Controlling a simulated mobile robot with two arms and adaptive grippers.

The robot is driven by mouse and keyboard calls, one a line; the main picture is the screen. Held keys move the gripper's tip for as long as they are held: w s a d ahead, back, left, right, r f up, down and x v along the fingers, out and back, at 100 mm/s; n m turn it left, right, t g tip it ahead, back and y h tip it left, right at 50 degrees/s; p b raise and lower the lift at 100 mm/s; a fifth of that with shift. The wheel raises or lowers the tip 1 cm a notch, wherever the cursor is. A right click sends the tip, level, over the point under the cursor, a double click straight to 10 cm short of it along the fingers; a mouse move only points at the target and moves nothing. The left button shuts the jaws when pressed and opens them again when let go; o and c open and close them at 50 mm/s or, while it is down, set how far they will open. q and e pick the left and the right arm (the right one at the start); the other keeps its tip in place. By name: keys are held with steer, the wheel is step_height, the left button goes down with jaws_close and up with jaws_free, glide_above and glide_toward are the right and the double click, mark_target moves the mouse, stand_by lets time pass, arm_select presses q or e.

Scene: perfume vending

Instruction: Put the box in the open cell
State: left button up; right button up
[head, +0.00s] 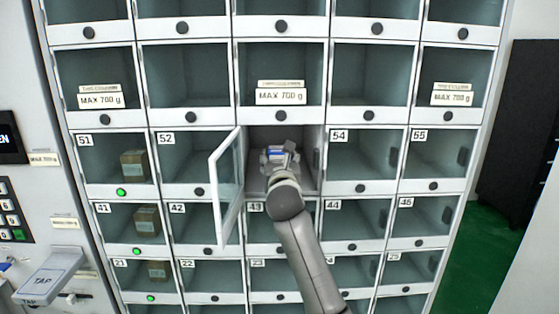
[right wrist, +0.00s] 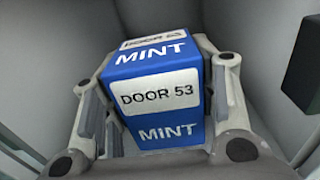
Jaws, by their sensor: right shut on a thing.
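The box is blue with white labels reading "MINT" and "DOOR 53" and fills the middle of the right wrist view (right wrist: 160,100). My right gripper (right wrist: 160,88) is shut on it, one finger on each side. In the head view the right gripper (head: 280,158) and the small visible part of the box (head: 290,147) are inside the open cell (head: 309,150), between cells 52 and 54. The cell's glass door (head: 229,183) is swung open to the left. Whether the box touches the cell floor cannot be told. My left gripper is not in view.
Closed glass-fronted cells surround the open one. Brown boxes sit in cell 51 (head: 134,165), cell 41 (head: 147,220) and the cell below it (head: 159,271), with green lights under them. The open door's edge stands close to the left of my right arm. A keypad (head: 12,208) and TAP reader (head: 48,275) are at left.

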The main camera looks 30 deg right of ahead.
steer(key=shift+w+d+f+p, duration=0.1)
steer(key=shift+f+p, duration=0.15)
steer(key=shift+p, duration=0.05)
steer(key=shift+d+f, duration=0.1)
steer(key=shift+f, duration=0.2)
steer(key=shift+f, duration=0.15)
steer(key=o, duration=1.1)
